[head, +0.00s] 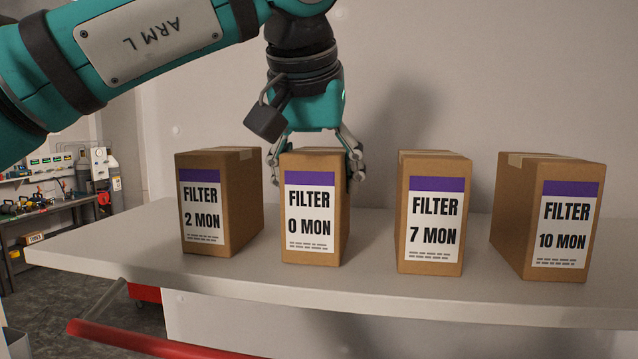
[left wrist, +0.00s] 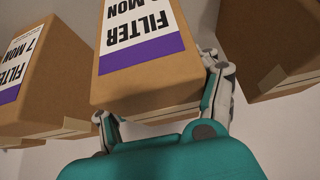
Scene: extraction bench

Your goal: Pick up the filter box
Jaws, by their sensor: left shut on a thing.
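Four brown filter boxes with purple-banded white labels stand in a row on the shelf in the head view. They read 2 MON (head: 248,205), 0 MON (head: 333,222), 7 MON (head: 438,168) and 10 MON (head: 516,220). My left gripper (head: 316,177) comes down from above and is shut on the 0 MON box, one finger on each side. The 0 MON box is upright and appears to rest on the shelf. In the left wrist view the gripper (left wrist: 160,95) holds this box (left wrist: 150,98) upside down in the picture. My right gripper is not in view.
The pale shelf (head: 140,240) has free room at its left end and front. The 2 MON and 7 MON boxes stand close on either side of the held box. A wall is behind. A red bar (head: 150,342) runs below the front edge. A workbench (head: 50,205) stands far left.

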